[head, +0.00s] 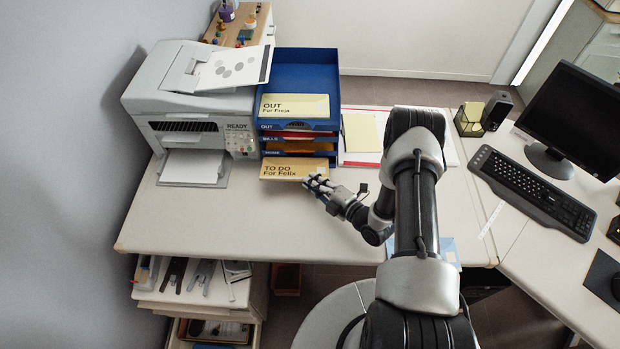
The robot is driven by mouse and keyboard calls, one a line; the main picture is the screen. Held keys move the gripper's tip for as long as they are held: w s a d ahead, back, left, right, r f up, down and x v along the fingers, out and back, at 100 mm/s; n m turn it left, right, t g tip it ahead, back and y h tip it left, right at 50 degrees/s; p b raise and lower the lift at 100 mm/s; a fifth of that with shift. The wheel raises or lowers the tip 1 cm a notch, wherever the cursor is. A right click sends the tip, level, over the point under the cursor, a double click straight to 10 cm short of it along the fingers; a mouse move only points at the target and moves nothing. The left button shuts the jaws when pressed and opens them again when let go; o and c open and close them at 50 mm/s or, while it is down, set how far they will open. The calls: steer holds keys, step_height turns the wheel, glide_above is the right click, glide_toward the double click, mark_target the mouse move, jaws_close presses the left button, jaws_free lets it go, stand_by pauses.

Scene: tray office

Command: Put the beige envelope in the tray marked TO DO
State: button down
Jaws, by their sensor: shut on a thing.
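A beige envelope (290,169) with the words "TO DO For Felix" is at the front of the blue tray stack, low down near the desk. My gripper (312,182) is shut on its right front edge. The blue tray stack (325,75) has several levels with front labels. OUT is on the top level and BILLS is below it; a lower label is too small to read surely. I cannot see a tray label reading TO DO. The envelope's far edge lies against or under the stack's front; I cannot tell which.
Another beige envelope (295,105), reading "OUT For Freja", lies in the top tray. A printer (195,100) stands left of the stack. A red-edged paper pad (385,158) lies to the right. The keyboard (530,190) and monitor are farther right. The desk's front left is clear.

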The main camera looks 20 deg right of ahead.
mark_target(315, 167)
steer(key=shift+f+b, duration=0.3)
steer(key=shift+f, duration=0.3)
steer(key=shift+w+d+f+b, duration=0.15)
steer(key=shift+w+f+b, duration=0.05)
steer(key=shift+f+b, duration=0.6)
steer(key=w+b, duration=0.1)
steer(key=w, duration=0.1)
steer(key=w+d+f+b, duration=0.1)
steer(key=w+b, duration=0.1)
steer(key=w+d+b, duration=0.1)
steer(key=w+b, duration=0.1)
steer(key=shift+w+f, duration=0.25)
steer(key=shift+f, duration=0.05)
steer(key=shift+w+d+f+b, duration=0.1)
steer(key=shift+w+d+b, duration=0.15)
steer(key=shift+w+b, duration=0.5)
steer(key=shift+w, duration=0.15)
steer(key=c, duration=1.7)
jaws_free()
steer(key=shift+o, duration=0.2)
